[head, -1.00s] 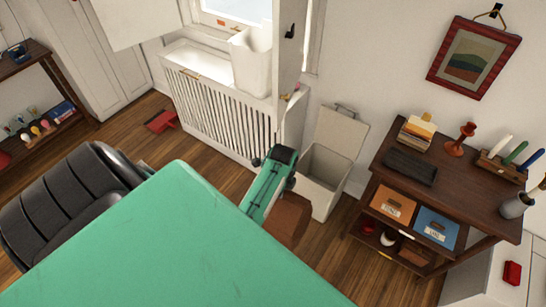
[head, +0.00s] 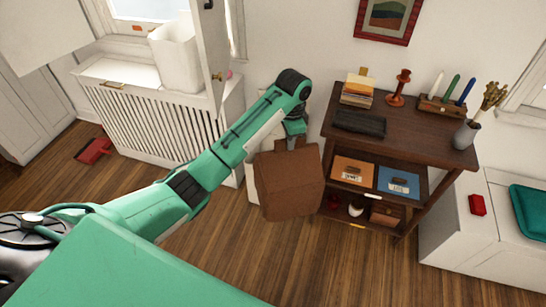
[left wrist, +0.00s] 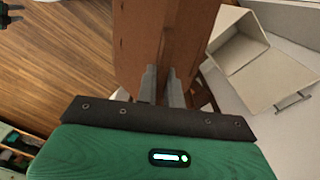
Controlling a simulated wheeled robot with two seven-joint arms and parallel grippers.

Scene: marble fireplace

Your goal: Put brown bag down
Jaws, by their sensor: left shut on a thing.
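The brown bag (head: 289,185) hangs upright from my left gripper (head: 294,137) in the head view, in front of a pale bin and left of the wooden shelf table. The left arm is stretched out toward it. In the left wrist view my left gripper (left wrist: 161,88) is shut on the upper part of the bag (left wrist: 138,35), which fills the top middle. The bag's underside and whether it touches the floor are hidden or hard to tell.
The open pale bin (left wrist: 262,60) stands close beside the bag. The wooden shelf table (head: 400,130) is to the right, with a white bench (head: 480,235) beyond it. A slatted radiator cover (head: 150,115) is on the left. Wooden floor (head: 310,265) is clear in front.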

